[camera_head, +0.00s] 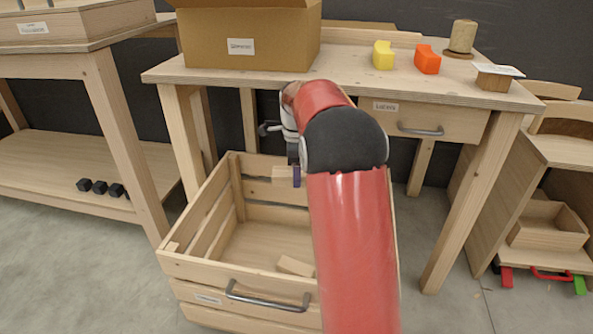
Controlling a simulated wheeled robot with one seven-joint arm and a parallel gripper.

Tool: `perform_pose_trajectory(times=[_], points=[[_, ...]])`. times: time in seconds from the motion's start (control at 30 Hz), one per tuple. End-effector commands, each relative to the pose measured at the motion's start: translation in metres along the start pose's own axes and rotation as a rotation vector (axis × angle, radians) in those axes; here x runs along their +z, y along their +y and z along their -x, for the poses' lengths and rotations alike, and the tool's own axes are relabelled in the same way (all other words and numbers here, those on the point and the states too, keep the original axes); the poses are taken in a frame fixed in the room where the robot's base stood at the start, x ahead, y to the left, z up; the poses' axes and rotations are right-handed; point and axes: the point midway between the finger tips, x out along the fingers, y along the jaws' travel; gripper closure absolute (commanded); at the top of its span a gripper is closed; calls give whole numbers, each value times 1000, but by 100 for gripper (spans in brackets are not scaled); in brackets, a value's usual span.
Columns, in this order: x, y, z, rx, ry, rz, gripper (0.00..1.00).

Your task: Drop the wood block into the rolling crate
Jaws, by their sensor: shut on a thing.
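The rolling crate (240,268) is a slatted, open-topped wooden box with a grey handle on its front, standing on the floor before the workbench. My gripper (292,175) hangs over the back part of the crate's opening, partly hidden by my red arm. It is shut on a pale wood block (281,174), whose far end is hard to make out against the crate's back slats. Another pale wood piece (295,266) lies on the crate floor near the front. My arm covers the crate's right side.
The workbench (350,83) behind the crate carries a cardboard box (250,45), a yellow piece (383,55), an orange piece (427,60), a wooden spool (461,38) and a small labelled block (494,78). A shelf unit (107,75) stands left, with small black cubes (100,187).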

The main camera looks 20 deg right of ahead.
Motion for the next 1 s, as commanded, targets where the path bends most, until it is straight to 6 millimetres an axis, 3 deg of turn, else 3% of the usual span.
perform_pose_trajectory(times=[0.03,0.2,0.57,0.6,0.77,1.0], points=[[0,0,-13,0,0,0,80],[0,0,-31,0,0,-1,80],[0,0,-36,0,0,0,80],[0,0,-36,0,0,0,54],[0,0,-36,0,0,0,33],[0,0,-36,1,0,0,29]])
